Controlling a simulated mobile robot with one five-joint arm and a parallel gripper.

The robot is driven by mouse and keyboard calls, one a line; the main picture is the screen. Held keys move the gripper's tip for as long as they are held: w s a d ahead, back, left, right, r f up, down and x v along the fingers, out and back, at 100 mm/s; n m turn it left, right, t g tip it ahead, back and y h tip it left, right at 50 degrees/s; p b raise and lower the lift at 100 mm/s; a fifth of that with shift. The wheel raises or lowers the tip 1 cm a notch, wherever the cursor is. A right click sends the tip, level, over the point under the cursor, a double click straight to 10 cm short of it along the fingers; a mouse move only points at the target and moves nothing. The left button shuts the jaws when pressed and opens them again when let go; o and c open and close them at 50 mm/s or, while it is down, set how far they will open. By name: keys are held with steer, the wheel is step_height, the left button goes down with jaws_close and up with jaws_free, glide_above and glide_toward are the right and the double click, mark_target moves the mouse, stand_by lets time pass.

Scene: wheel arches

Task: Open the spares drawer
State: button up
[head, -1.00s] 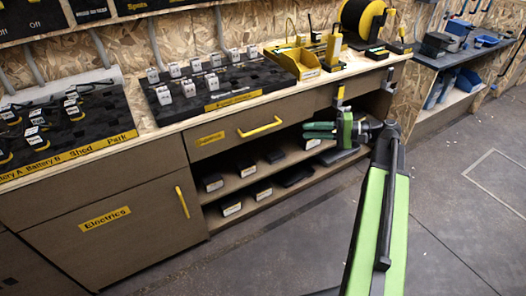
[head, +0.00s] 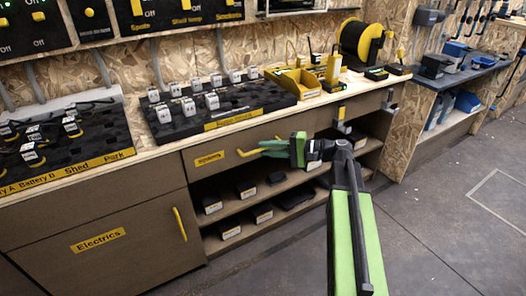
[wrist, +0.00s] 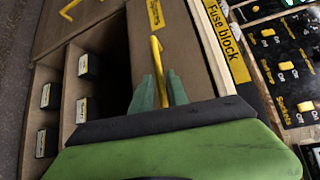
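The brown drawer (head: 225,151) under the worktop is shut, with a yellow label (head: 209,160) too small to read. Its yellow bar handle (head: 243,153) is partly hidden by my gripper in the head view. My gripper (head: 266,149) has green fingers and is at the handle's right part. In the wrist view the yellow handle (wrist: 155,56) runs between my two green fingertips (wrist: 161,88). The fingers stand apart on either side of it, with a gap visible. I cannot tell whether either finger touches it.
Open shelves (head: 265,190) with several dark boxes lie below the drawer. An Electrics cupboard (head: 105,240) is at left. The worktop above carries a black fuse block board (head: 240,115) and a yellow bin (head: 297,84). The floor at right is clear.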

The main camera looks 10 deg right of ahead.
steer(key=shift+x, duration=0.85)
jaws_close()
stand_by(0.8)
